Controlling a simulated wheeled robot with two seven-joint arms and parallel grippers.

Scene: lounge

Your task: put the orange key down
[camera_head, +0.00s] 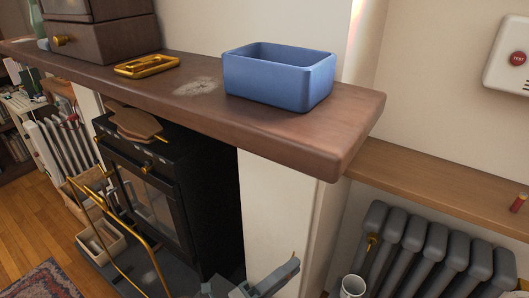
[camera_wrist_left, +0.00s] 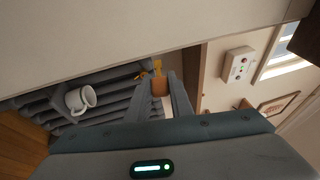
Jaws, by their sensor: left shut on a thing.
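My left gripper (camera_head: 277,277) shows at the bottom of the head view, low in front of the fireplace's pale side and below the mantel shelf (camera_head: 215,103). In the left wrist view its two grey fingers (camera_wrist_left: 162,92) are shut on a small orange thing, which I take for the orange key (camera_wrist_left: 160,86). The fingers hide part of it. I cannot make out the key in the head view. My right gripper is not in view.
A blue open box (camera_head: 280,80) and a gold tray (camera_head: 147,66) stand on the mantel. A black stove (camera_head: 150,185) is below. A grey radiator (camera_head: 430,250), a white mug (camera_head: 352,287) and a wooden ledge (camera_head: 430,178) with a red cylinder (camera_head: 519,202) are at right.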

